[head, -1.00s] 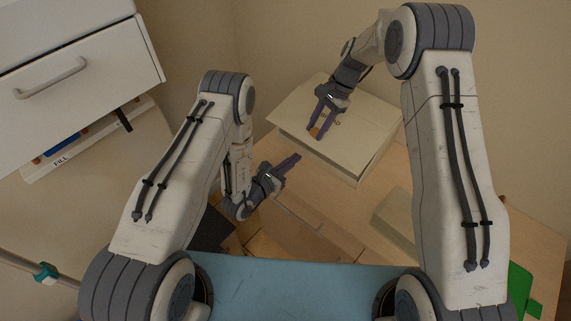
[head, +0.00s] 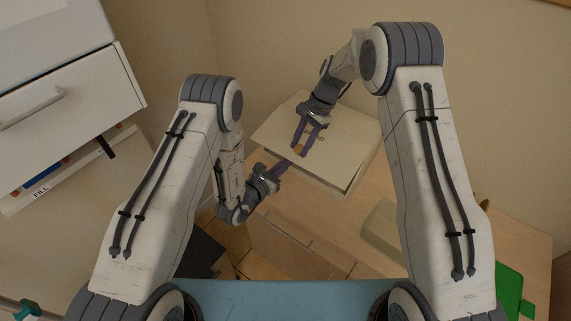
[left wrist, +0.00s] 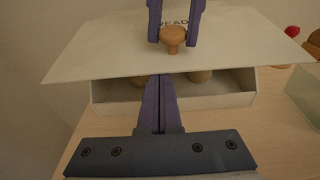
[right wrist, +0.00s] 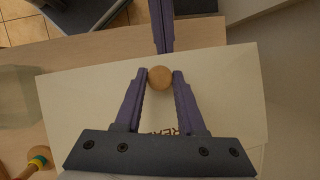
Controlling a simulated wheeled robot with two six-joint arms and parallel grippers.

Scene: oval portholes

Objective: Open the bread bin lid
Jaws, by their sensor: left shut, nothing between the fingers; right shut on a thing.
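The bread bin is a cream box whose front wall (left wrist: 190,102) shows in the left wrist view. Its flat cream lid (left wrist: 100,55) has partly hidden lettering and a round wooden knob (left wrist: 173,38). My right gripper (head: 301,150) is shut on the knob, with a finger on each side of it in the right wrist view (right wrist: 160,78). The lid's front edge stands above the box, leaving a gap with rounded brown things (left wrist: 200,76) inside. My left gripper (head: 287,163) is shut and empty, its fingertips at the lid's front edge; whether they touch it is unclear.
The wooden table (head: 410,250) has bare surface in front of the bin. A pale translucent block (head: 385,225) and a green item (head: 508,285) are to the right. A white drawer unit (head: 60,90) stands at left; walls are close behind the bin.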

